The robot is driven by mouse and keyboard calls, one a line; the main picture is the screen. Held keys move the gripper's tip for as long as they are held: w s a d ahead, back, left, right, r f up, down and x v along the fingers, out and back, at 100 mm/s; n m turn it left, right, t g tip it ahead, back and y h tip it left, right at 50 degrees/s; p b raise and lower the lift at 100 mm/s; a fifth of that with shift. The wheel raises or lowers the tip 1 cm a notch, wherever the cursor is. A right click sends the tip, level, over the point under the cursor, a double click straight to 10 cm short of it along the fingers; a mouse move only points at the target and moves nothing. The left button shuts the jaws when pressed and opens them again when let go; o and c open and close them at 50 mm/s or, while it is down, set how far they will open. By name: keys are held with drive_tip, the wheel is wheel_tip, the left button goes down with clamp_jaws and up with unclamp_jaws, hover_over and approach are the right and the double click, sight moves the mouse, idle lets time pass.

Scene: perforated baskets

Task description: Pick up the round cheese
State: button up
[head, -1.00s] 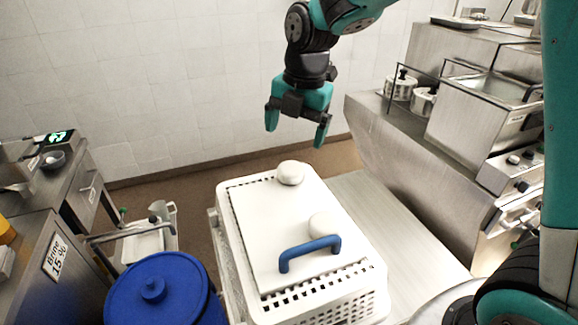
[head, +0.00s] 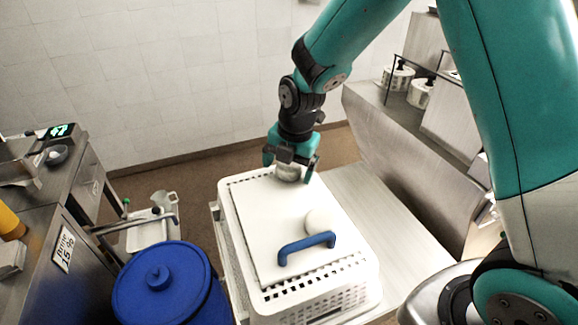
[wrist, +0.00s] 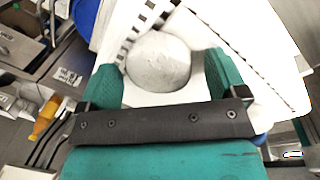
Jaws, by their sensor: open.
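A round white cheese (head: 287,173) lies near the far end of the white lid on the perforated basket (head: 322,297). My gripper (head: 290,174) is open and low over it, its two teal fingers on either side of the cheese. In the wrist view the cheese (wrist: 159,62) shows between the open fingers (wrist: 168,78), with a gap visible on both sides. A second round white cheese (head: 318,221) lies nearer me on the lid, close to its blue handle (head: 306,247).
A blue lidded barrel (head: 165,285) stands left of the basket. A steel counter (head: 400,160) with pots runs along the right. A bare pale surface (head: 385,215) lies right of the basket. A tiled wall is behind.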

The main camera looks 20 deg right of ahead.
drive_tip(key=shift+f, duration=0.1)
drive_tip(key=c, duration=1)
drive_tip(key=shift+c, duration=0.2)
wheel_tip(320, 180, up, 20)
drive_tip(key=b, duration=0.4)
